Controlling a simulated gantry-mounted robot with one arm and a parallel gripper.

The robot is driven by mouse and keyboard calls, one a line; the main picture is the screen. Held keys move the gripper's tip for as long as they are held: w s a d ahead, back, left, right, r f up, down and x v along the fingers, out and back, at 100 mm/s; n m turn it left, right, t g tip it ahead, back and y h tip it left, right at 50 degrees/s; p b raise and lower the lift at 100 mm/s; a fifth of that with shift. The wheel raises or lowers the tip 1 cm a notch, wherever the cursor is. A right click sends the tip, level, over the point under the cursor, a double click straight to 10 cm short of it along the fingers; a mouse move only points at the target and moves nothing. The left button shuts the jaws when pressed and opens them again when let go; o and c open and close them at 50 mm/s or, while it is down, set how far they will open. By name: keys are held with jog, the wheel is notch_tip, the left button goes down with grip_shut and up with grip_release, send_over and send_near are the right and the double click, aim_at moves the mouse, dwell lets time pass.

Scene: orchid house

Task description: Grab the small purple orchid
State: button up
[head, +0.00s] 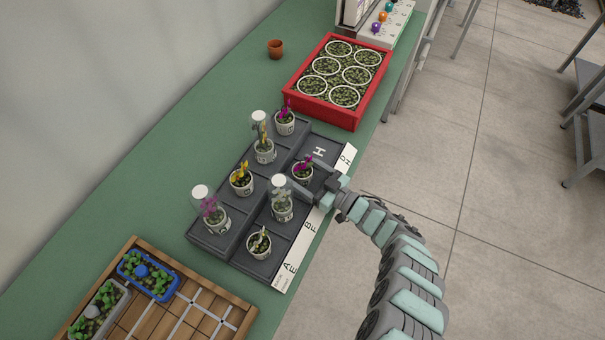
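A small purple orchid (304,161) stands upright in a white pot (302,175) in a right-hand compartment of the dark grey tray (327,149). My gripper (302,173) reaches in from the right. Its fingers are spread, one on each side of this pot; I cannot tell whether either touches it. Another purple orchid (286,111) stands in a white pot at the tray's far end. A pink-purple orchid (210,208) stands under a clear cover with a white top at the near left.
Yellow-flowered (241,175) and pale-flowered (260,243) pots and covered plants (281,203) (263,143) crowd the tray. A red crate of round pots (320,108), a terracotta pot (275,49) and a wooden tray (240,314) share the green bench (215,112).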

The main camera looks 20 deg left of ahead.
grip_shut()
dwell(0.7)
jog(key=shift+r, duration=0.2)
